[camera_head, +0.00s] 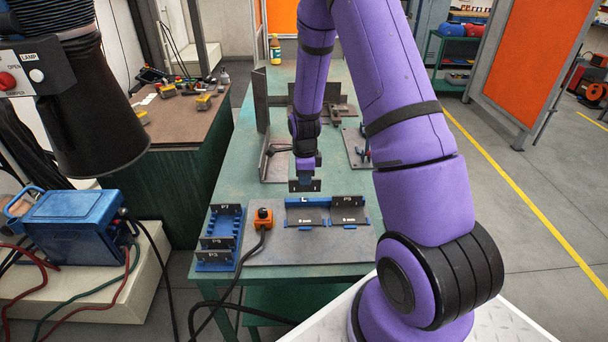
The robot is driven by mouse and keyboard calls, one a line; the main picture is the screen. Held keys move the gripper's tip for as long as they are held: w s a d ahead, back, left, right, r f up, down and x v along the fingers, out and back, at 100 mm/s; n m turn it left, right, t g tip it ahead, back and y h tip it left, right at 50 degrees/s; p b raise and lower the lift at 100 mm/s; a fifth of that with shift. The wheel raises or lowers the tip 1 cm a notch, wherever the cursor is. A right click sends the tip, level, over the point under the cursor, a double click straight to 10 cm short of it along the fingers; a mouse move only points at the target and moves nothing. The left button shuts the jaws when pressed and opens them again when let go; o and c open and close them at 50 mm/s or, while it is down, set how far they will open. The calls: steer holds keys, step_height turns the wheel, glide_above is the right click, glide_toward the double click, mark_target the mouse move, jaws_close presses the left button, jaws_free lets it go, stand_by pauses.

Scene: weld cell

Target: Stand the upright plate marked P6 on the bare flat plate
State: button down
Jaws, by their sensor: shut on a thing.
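My gripper (305,178) is shut on a dark upright plate (305,186), held above the fixture's blue back stop. No mark on the held plate is readable. Below and in front of it, the bare flat plate (306,218) lies in the left place of the fixture, between blue stops. To its right, another flat plate (348,219) has a dark upright plate (348,202) at its back edge, with a mark that looks like P5.
A blue rack (237,240) at the left holds several marked upright plates. An orange switch box (263,217) with a black knob and cable stands between rack and fixture. Steel angle pieces (276,160) and clamps (357,146) are farther back on the green table (238,150).

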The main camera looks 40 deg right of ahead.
mark_target(304, 187)
steer(key=shift+f, duration=2)
steer(key=shift+f, duration=1.75)
stand_by(1.1)
steer(key=c, duration=1.2)
jaws_free()
steer(key=shift+o, duration=0.2)
steer(key=shift+r, duration=4)
